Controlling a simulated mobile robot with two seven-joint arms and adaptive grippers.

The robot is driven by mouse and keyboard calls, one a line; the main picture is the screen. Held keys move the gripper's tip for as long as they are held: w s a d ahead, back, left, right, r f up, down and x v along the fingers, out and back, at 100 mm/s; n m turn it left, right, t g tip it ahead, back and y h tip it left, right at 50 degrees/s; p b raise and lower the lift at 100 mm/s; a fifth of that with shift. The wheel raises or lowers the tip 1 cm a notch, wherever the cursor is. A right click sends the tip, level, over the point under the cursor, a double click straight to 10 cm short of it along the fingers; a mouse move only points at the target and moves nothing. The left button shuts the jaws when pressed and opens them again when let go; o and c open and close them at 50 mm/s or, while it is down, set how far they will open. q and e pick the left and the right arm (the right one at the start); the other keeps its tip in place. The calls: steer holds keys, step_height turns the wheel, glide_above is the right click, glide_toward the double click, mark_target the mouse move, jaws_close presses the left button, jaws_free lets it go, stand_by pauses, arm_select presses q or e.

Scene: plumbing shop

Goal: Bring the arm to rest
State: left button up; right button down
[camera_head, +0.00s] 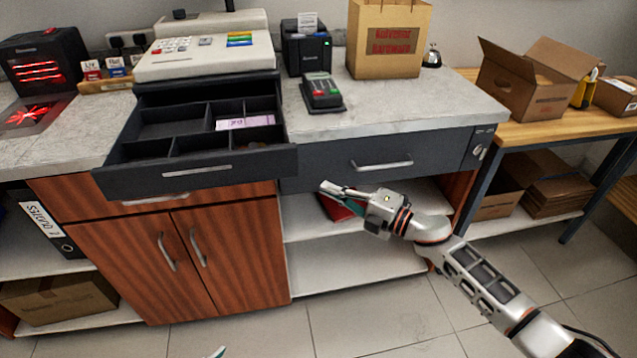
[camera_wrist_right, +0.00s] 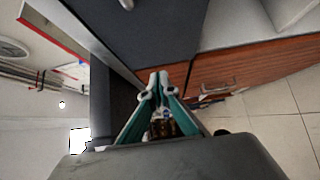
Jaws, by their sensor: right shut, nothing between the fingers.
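My right arm reaches in from the lower right of the head view. Its gripper (camera_head: 330,190) is in front of the counter, just right of the open cash drawer and below the shut grey drawer. In the right wrist view the two teal fingers of the right gripper (camera_wrist_right: 158,80) meet at their tips, shut with nothing between them. A small teal tip of what looks like my left gripper (camera_head: 218,352) shows at the bottom edge of the head view; the rest is out of frame.
The cash drawer (camera_head: 195,170) stands open under the register (camera_head: 205,55), with a purple note (camera_head: 245,122) inside. The grey drawer (camera_head: 400,160) is shut. A card terminal (camera_head: 322,92) and paper bag (camera_head: 388,40) stand on the counter. The tiled floor (camera_head: 385,325) in front is clear.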

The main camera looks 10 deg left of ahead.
steer(key=w+v, duration=0.1)
steer(key=v, duration=0.6)
arm_select(q)
steer(key=r+p, duration=0.1)
steer(key=p, duration=0.1)
steer(key=d+r+p, duration=0.1)
steer(key=r+p, duration=0.2)
steer(key=p, duration=0.1)
steer(key=shift+w+d+r+p, duration=0.15)
steer(key=shift+d+r+p, duration=0.1)
steer(key=shift+r+p, duration=0.15)
arm_select(e)
steer(key=s+d+f+m+h, duration=0.4)
steer(key=s+d+f+m, duration=0.2)
steer(key=s, duration=0.5)
steer(key=s+d+f+m+t+h, duration=0.1)
steer(key=s+d+f+m+h, duration=0.4)
steer(key=s+m, duration=0.5)
steer(key=s+d+f+m+t+h, duration=0.1)
steer(key=s+d+f+m+h, duration=0.3)
steer(key=s+d+f+m, duration=0.3)
steer(key=s+m, duration=0.3)
steer(key=s, duration=0.1)
steer(key=shift+s, duration=0.3)
arm_select(q)
steer(key=shift+w+r, duration=0.1)
steer(key=shift+r, duration=0.2)
